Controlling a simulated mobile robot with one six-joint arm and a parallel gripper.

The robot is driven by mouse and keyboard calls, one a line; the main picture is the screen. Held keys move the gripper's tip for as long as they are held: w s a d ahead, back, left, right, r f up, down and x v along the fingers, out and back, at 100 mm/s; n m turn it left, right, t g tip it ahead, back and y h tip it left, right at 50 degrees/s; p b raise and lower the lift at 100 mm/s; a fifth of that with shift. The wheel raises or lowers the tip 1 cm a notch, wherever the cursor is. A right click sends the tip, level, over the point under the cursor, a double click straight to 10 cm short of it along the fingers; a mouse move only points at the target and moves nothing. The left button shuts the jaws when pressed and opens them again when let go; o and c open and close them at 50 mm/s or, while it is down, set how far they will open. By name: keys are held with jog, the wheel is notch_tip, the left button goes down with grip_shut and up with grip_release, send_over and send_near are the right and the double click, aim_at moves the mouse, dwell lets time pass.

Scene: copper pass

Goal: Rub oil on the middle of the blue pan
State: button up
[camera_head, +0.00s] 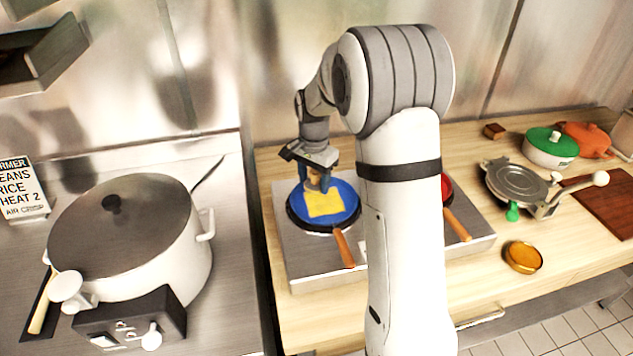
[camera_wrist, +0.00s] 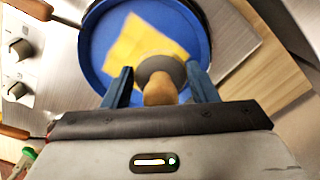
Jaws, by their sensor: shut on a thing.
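The blue pan (camera_head: 346,212) sits on the left of a metal stove, its wooden handle toward the front. It also shows in the wrist view (camera_wrist: 97,45). A yellow square cloth (camera_head: 325,204) lies flat around the middle of the pan; it shows in the wrist view too (camera_wrist: 127,42). My gripper (camera_head: 318,178) is over the pan, pointing down. In the wrist view its fingers (camera_wrist: 160,88) are shut on a wooden knob with a round grey base (camera_wrist: 160,65), which is over the cloth. I cannot tell how firmly the base touches the cloth.
A red pan (camera_head: 446,190) is on the stove's right, partly behind my arm. An amber dish (camera_head: 523,257), a metal press (camera_head: 515,182) and a green-lidded pot (camera_head: 551,147) stand farther right. A large lidded cooker (camera_head: 130,230) fills the left counter.

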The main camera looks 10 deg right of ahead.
aim_at(314, 173)
jog(key=shift+d+r+p, duration=0.1)
jog(key=shift+r+p, duration=0.9)
jog(key=shift+r, duration=0.95)
jog(key=shift+s, duration=0.1)
